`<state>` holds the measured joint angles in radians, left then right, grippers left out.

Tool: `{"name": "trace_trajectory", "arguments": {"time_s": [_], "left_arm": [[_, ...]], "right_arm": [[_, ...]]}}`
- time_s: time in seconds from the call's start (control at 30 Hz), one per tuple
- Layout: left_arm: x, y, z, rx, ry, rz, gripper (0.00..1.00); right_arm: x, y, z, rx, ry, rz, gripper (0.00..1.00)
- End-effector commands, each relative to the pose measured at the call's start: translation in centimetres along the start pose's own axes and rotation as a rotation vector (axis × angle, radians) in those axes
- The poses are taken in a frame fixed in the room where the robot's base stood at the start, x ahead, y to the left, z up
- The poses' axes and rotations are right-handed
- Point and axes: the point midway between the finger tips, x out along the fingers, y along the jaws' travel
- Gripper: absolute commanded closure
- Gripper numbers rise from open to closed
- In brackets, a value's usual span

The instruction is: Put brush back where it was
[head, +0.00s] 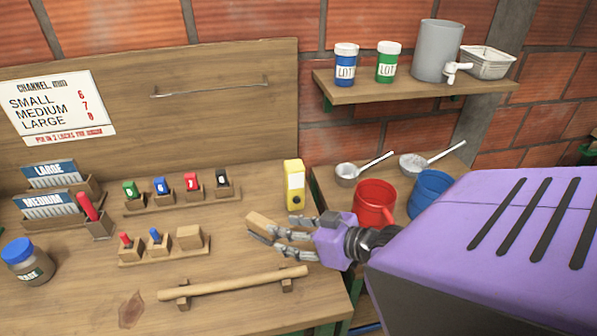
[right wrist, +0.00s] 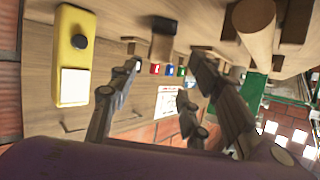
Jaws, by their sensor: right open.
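A small wooden block with a dark side (head: 263,222), which looks like the brush, is by my right fingertips above the bench's right part. It also shows in the right wrist view (right wrist: 162,46), beyond and between the spread fingers. My right gripper (head: 284,234) is open, its fingers pointing left in the head view. I cannot tell whether a finger touches the block or whether it rests on the bench. My left gripper is not in view.
A yellow device (head: 294,186) stands behind the right fingers. A wooden rod (head: 235,283) lies on supports in front. Block racks (head: 182,199) stand left. Red (head: 375,203) and blue (head: 430,192) mugs are on the right, close to my arm. A shelf (head: 410,90) hangs above.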

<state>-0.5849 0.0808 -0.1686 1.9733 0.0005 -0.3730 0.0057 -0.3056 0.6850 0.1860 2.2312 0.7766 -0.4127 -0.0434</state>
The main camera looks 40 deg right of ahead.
Motion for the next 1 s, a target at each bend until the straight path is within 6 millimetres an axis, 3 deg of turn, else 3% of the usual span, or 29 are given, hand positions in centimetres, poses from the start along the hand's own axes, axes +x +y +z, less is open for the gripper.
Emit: {"name": "trace_trajectory", "arguments": {"time_s": [0.1, 0.27, 1.0], "left_arm": [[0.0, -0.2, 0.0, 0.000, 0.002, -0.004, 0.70], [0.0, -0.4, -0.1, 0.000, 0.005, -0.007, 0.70], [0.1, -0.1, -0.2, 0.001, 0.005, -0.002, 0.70]], "right_arm": [[-1.7, 0.0, 0.1, -0.001, -0.002, 0.001, 0.55], [-2.7, 0.0, 0.0, 0.000, 0.000, 0.000, 0.55], [-2.9, 0.0, 0.0, 0.000, 0.001, 0.000, 0.55]]}}
